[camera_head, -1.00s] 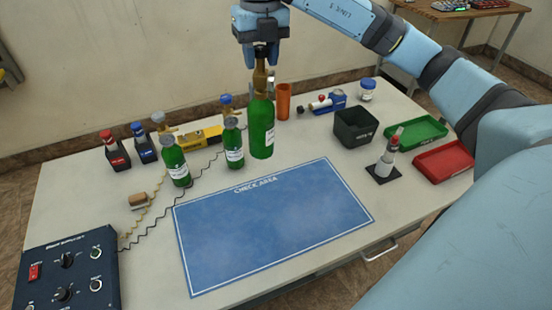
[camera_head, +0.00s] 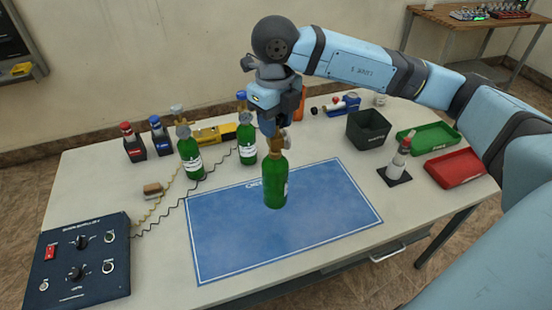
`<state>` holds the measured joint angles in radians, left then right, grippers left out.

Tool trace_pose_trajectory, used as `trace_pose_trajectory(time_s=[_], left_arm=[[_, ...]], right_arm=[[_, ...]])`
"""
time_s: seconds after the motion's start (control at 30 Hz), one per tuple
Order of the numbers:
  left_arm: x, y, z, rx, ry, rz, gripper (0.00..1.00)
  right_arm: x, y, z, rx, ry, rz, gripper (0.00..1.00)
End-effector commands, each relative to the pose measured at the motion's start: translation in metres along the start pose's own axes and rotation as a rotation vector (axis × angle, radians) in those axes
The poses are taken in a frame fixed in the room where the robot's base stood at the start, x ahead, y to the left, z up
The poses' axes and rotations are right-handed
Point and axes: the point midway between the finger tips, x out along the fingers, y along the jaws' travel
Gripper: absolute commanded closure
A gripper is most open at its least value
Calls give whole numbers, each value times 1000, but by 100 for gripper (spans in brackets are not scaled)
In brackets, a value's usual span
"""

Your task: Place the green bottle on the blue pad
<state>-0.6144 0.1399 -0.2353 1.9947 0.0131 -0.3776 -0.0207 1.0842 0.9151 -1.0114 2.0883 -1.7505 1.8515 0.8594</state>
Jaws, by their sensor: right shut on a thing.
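The green bottle (camera_head: 276,182) is upright, with its base seen against the upper middle part of the blue pad (camera_head: 225,245). My right gripper (camera_head: 273,131) points down and is shut on the neck at the bottle's top. I cannot tell whether the base touches the pad or hangs a little above it. The bottle covers part of the pad's printed heading. My left gripper is not in view.
Two smaller green bottles (camera_head: 190,158) (camera_head: 247,150) stand behind the pad's far edge. A control box (camera_head: 80,265) is at the front left. A black bin (camera_head: 368,131), a green tray (camera_head: 428,137) and a red tray (camera_head: 455,168) are at the right. The rest of the pad is clear.

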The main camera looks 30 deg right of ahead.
Motion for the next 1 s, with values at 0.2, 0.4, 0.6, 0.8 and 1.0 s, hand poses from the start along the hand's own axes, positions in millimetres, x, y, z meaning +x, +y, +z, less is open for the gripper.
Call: trace_pose_trajectory(time_s=[0.2, 0.4, 0.6, 0.8, 1.0], left_arm=[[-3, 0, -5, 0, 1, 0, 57], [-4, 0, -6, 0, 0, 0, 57], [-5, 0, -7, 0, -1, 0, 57], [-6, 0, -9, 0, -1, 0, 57], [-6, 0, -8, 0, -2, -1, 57]], right_arm=[[45, 0, 0, 1, 1, 0, 100], [62, 0, 1, 1, -1, 1, 100], [80, 0, 0, 2, 0, 0, 100], [104, 0, 1, 1, -2, 1, 100], [105, 0, 1, 1, -3, 0, 100]])
